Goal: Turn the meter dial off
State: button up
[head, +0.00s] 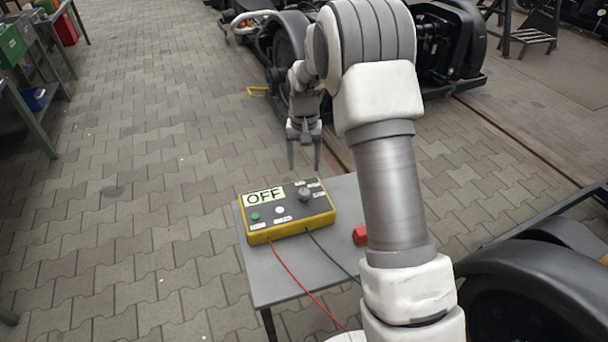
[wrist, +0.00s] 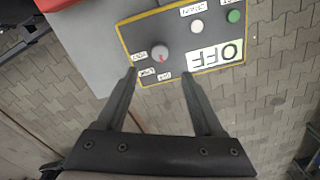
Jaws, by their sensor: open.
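The meter (head: 289,228) is a yellow box with a dark top, lying on a small grey table; it also shows in the wrist view (wrist: 225,32). Its display (head: 264,196) reads OFF. The grey round dial (head: 304,194) is on the right of its top; in the wrist view the dial (wrist: 160,52) has a red mark towards my gripper. Small labels sit around the dial, too small to read surely. My gripper (head: 304,162) is open and empty, beyond the meter's far edge. In the wrist view its fingertips (wrist: 159,75) are apart, just short of the dial.
A red block (head: 360,236) lies on the grey table (head: 265,285), right of the meter. A red lead (head: 295,278) and a black lead run off the meter's near side. Green button (head: 255,217) and white button (head: 279,210) are left of the dial. Bogies stand behind and right.

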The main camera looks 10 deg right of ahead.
notch_tip(320, 180, up, 7)
jog(key=p, duration=0.1)
jog(key=shift+r, duration=0.2)
jog(key=s+r+n+t, duration=0.1)
jog(key=s+r+t, duration=0.2)
jog(key=s+r, duration=1.2)
jog(key=s+n+t, duration=0.2)
jog(key=s+t, duration=0.1)
jog(key=s, duration=1.4)
notch_tip(320, 180, up, 13)
jog(key=p, duration=1.2)
jog(key=shift+r+p, duration=0.15)
jog(key=shift+p, duration=0.2)
